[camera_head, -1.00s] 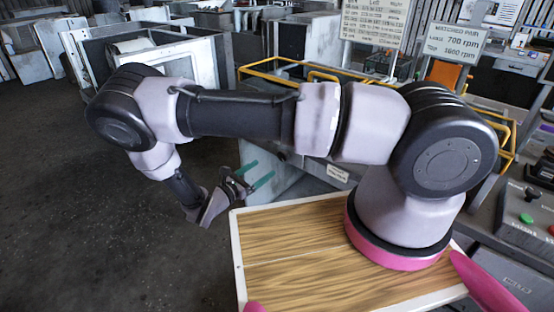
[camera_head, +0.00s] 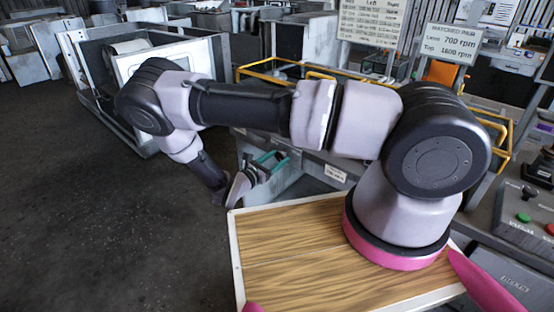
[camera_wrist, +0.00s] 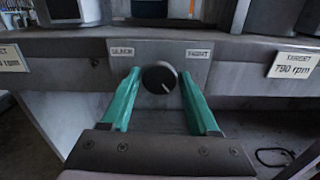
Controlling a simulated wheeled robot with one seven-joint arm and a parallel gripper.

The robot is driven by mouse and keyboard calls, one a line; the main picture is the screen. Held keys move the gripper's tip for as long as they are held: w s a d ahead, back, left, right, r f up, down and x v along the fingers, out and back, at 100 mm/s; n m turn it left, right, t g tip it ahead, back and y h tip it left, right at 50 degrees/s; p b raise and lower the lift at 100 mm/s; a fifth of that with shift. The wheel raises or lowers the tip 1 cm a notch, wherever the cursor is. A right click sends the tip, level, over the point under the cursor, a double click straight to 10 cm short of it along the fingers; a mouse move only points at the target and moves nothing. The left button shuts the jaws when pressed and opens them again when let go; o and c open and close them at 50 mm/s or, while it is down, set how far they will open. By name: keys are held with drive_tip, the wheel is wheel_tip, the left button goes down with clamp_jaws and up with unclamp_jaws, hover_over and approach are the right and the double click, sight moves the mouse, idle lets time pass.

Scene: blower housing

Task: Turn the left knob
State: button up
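A round dark knob (camera_wrist: 159,78) with a pale pointer line sits on a grey metal plate on the machine's front edge, in the wrist view. Its pointer slants down to the right. My gripper (camera_wrist: 160,72) has two teal fingers, open, one on each side of the knob. Narrow gaps show between fingers and knob; how deep the tips reach is hard to tell. In the head view my gripper (camera_head: 270,161) is at the bench's front; the knob is not clearly visible there.
A "TARGET 790 rpm" card (camera_wrist: 295,64) hangs right of the knob, with another rpm card (camera_wrist: 12,58) at left. Yellow rails (camera_head: 300,72) top the bench. A control box with a green button (camera_head: 523,218) is at right. Open floor lies left.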

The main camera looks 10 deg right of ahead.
clamp_jaws()
drive_tip(key=shift+n, duration=0.4)
drive_tip(key=n, duration=0.4)
drive_tip(key=shift+n, duration=0.3)
drive_tip(key=n, duration=0.5)
drive_tip(key=shift+w+a, duration=0.1)
drive_tip(key=n, duration=0.5)
drive_tip(key=shift+f+n, duration=0.1)
drive_tip(key=shift+n, duration=0.3)
drive_tip(key=n, duration=0.5)
drive_tip(key=shift+f+n, duration=0.1)
drive_tip(key=shift+n, duration=0.2)
